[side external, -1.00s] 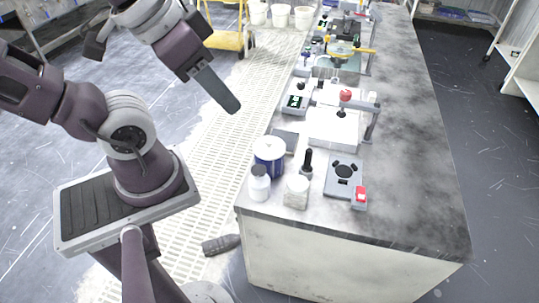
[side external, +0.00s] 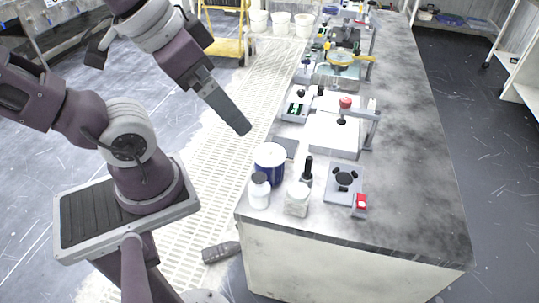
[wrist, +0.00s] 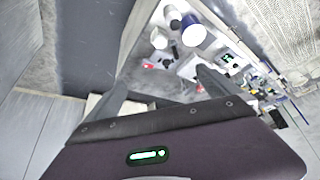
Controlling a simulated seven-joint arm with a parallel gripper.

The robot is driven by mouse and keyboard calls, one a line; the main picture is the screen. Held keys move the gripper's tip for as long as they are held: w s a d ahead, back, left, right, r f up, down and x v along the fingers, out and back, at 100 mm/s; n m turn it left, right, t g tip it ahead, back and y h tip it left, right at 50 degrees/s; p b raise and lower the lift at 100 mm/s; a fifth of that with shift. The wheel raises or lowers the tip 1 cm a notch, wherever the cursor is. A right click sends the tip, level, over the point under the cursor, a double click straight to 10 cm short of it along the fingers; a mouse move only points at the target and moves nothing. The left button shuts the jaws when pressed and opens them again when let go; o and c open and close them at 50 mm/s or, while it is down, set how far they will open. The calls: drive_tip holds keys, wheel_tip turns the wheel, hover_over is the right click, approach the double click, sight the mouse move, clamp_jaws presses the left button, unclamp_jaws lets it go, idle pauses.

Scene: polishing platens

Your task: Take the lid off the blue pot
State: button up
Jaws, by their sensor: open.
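The blue pot (side external: 270,167) stands upright near the front left edge of the grey bench, with a white lid (side external: 269,151) on top. In the wrist view the blue pot (wrist: 186,21) is near the top, with its white lid (wrist: 194,34) facing me. My gripper (side external: 240,124) is above and to the left of the pot in the side view, in the air and apart from it. In the wrist view my gripper (wrist: 164,88) has its two fingers spread, with nothing between them.
A white bottle with a dark cap (side external: 259,192) and a clear jar (side external: 297,199) stand close in front of the pot. A black-handled tool (side external: 306,172) and a grey plate device (side external: 343,183) are to its right. A polishing machine (side external: 335,135) is behind. The bench's right side is clear.

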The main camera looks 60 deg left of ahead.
drive_tip(key=w+a+f+m+g+y, duration=0.2)
drive_tip(key=w+a+f, duration=0.25)
drive_tip(key=w, duration=0.45)
drive_tip(key=m+g+h, duration=0.2)
drive_tip(key=m+g, duration=0.2)
hover_over(268, 147)
wheel_tip(268, 147, down, 17)
drive_tip(key=shift+a+f, duration=0.15)
drive_tip(key=shift+f, duration=0.05)
wheel_tip(268, 147, down, 8)
drive_tip(key=c, duration=1.3)
drive_tip(key=shift+o, duration=0.2)
drive_tip(key=shift+r, duration=0.2)
